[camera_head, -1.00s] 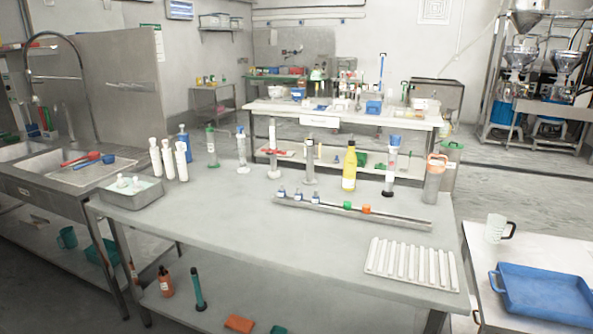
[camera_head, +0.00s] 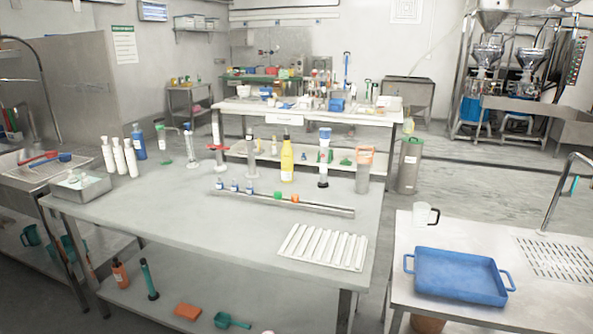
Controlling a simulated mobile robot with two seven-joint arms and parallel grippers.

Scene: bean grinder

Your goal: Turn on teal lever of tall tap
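A tall tap (camera_head: 562,195) stands at the right edge of the head view, at the far right of the right-hand counter. It has a curved metal spout, and a small teal part (camera_head: 574,186) shows beside its neck, close to the picture edge. Whether that teal part is the lever, and how it is set, is too small to tell. Another tall tap (camera_head: 42,75) arches over the sink at the left edge. Neither of my grippers is in view.
The long centre table (camera_head: 200,215) holds bottles, cylinders and a white rack (camera_head: 322,247). A floor gap (camera_head: 382,215) separates table and counter.

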